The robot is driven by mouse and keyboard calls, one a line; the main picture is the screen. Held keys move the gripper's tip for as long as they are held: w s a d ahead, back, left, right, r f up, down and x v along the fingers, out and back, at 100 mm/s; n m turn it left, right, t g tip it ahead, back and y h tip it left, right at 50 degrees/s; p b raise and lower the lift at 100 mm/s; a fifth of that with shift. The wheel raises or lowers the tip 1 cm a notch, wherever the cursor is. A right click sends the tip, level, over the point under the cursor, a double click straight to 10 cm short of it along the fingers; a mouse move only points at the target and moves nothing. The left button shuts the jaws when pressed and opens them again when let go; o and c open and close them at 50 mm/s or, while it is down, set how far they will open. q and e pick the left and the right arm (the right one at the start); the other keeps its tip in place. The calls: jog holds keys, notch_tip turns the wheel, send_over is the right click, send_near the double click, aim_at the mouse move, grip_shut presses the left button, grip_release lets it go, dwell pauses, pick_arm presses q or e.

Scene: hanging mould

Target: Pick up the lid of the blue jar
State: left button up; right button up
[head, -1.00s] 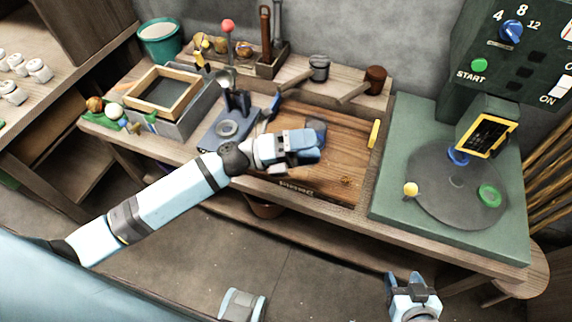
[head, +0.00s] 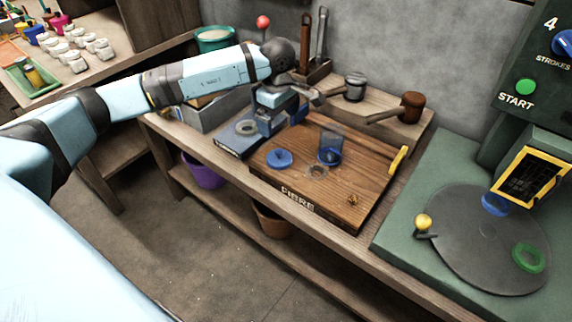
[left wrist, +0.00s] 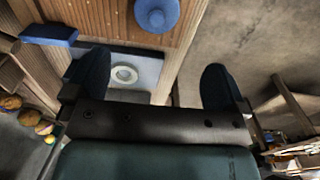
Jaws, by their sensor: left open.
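The blue jar (head: 330,148) is clear with blue in its lower part. It stands upright on the wooden board. A round blue lid (head: 279,158) with a small knob lies flat on the board, left of the jar and apart from it. The lid also shows at the top edge of the left wrist view (left wrist: 157,14). My left gripper (head: 280,120) is open and points down behind the lid, near the board's back left corner. In the left wrist view its fingers (left wrist: 152,85) are wide apart with nothing gripped. My right gripper is out of view.
The board (head: 340,200) also holds a faint clear ring. A blue-grey plate with a pale ring (head: 246,127) lies left of it. Mallets (head: 410,107) stand behind, and a green machine with a round table (head: 480,245) is at the right. The board's front is mostly clear.

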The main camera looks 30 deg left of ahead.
aim_at(281, 151)
pick_arm(q)
notch_tip(281, 151, down, 8)
jog(key=shift+a+r+b, duration=0.1)
jog(key=shift+r+b, duration=0.1)
jog(key=shift+b, duration=0.15)
jog(key=shift+w+f+b, duration=0.15)
jog(key=shift+f+b, duration=0.05)
jog(key=shift+f, duration=1.35)
jog(key=shift+w+f+b, duration=0.1)
jog(key=shift+f+b, duration=0.1)
jog(key=shift+f, duration=1.3)
jog(key=shift+c, duration=0.2)
jog(key=c, duration=0.7)
